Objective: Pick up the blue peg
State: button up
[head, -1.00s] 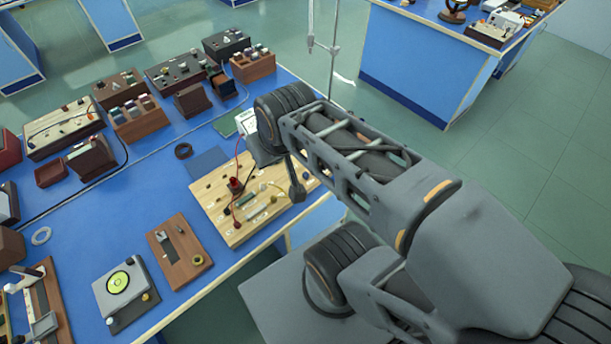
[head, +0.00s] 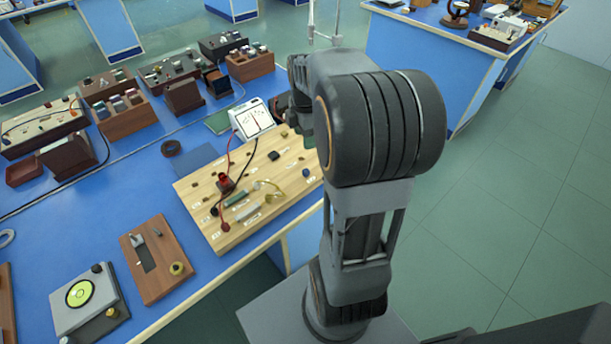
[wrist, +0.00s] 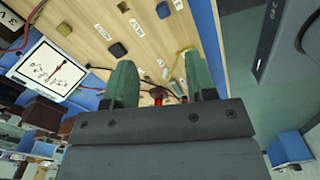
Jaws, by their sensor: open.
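A small round dark-blue piece, which looks like the blue peg (head: 306,172), sits near the right end of the wooden circuit board (head: 290,148). In the wrist view a dark-blue round piece (wrist: 163,10) shows at the top, beyond my fingertips; it seems to be the same peg. My gripper (wrist: 161,78) is open, its two green fingers apart over the board with nothing held between them. The fingers touch neither the peg nor the dark square block (wrist: 117,49). In the head view my arm hides the fingers.
The board carries a red post (head: 225,181), leads and a yellow wire (head: 272,188). A white meter (head: 252,119) stands behind it. Component boxes (head: 125,115) line the back.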

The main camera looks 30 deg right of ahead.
jog(key=n, duration=0.3)
send_over(305, 171)
jog(key=f, duration=0.8)
jog(key=shift+w+d+f, duration=0.15)
jog(key=shift+d+f, duration=0.05)
jog(key=shift+f, duration=0.05)
jog(key=shift+a+f, duration=0.15)
jog(key=shift+f, duration=2.45)
jog(key=shift+c, duration=0.5)
grip_shut()
